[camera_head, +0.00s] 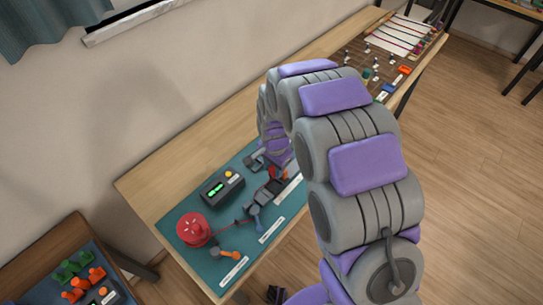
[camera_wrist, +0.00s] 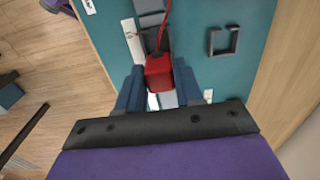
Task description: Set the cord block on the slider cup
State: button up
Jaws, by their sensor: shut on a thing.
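The cord block, a red block (camera_wrist: 159,73) with a thin red cord running up from it, sits between the two dark blue fingers of my gripper (camera_wrist: 158,85) in the wrist view. My gripper is shut on it. A grey track-like part (camera_wrist: 151,18) lies just beyond the block on the teal mat. I cannot tell which part is the slider cup, or whether the block touches anything below. In the head view my arm covers most of the gripper; a bit of red (camera_head: 274,172) shows by the grey parts (camera_head: 268,190).
The teal mat (camera_head: 180,262) holds a red spool (camera_head: 193,229), a black box with a green display (camera_head: 222,187) and an orange-handled tool (camera_head: 226,253). A dark square frame (camera_wrist: 223,41) lies right of the block in the wrist view. The wooden table (camera_head: 145,187) is clear at its left.

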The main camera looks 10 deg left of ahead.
aim_at(274, 177)
jog(key=shift+s+a+f+b, duration=0.1)
jog(key=shift+f+b, duration=0.05)
jog(key=shift+f, duration=0.2)
jog(key=shift+s+a+f+b, duration=0.1)
jog(key=shift+f+b, duration=0.05)
jog(key=shift+f, duration=0.2)
jog(key=shift+d+f+b, duration=0.15)
jog(key=shift+f+b, duration=0.2)
jog(key=shift+f, duration=0.55)
jog(key=shift+d+f+b, duration=0.1)
jog(key=shift+f+b, duration=0.25)
jog(key=shift+f, duration=0.6)
jog(key=shift+a, duration=0.1)
jog(key=shift+f+p, duration=0.3)
jog(key=shift+f, duration=0.2)
jog(key=shift+f, duration=0.35)
